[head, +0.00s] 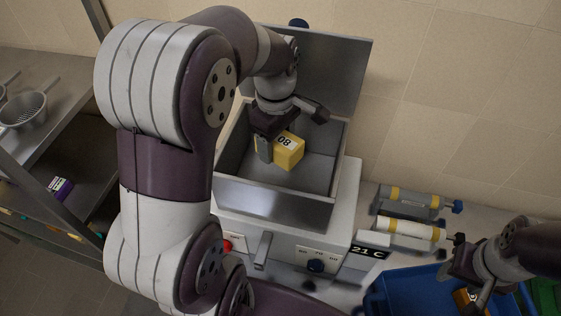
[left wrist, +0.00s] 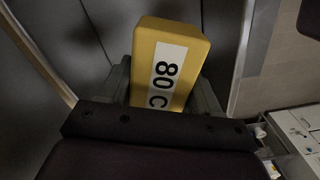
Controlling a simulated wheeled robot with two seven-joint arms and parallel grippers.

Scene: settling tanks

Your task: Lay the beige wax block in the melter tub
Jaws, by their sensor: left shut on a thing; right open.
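My right gripper (head: 468,284) is open at the lower right, over a blue crate (head: 400,287). No clearly beige block shows.
An orange-yellow block (head: 468,298) lies in the crate near my right gripper. Two banded cylinders, one grey (head: 410,200) and one white (head: 405,230), lie right of the melter. A shelf with a strainer (head: 24,110) stands left.

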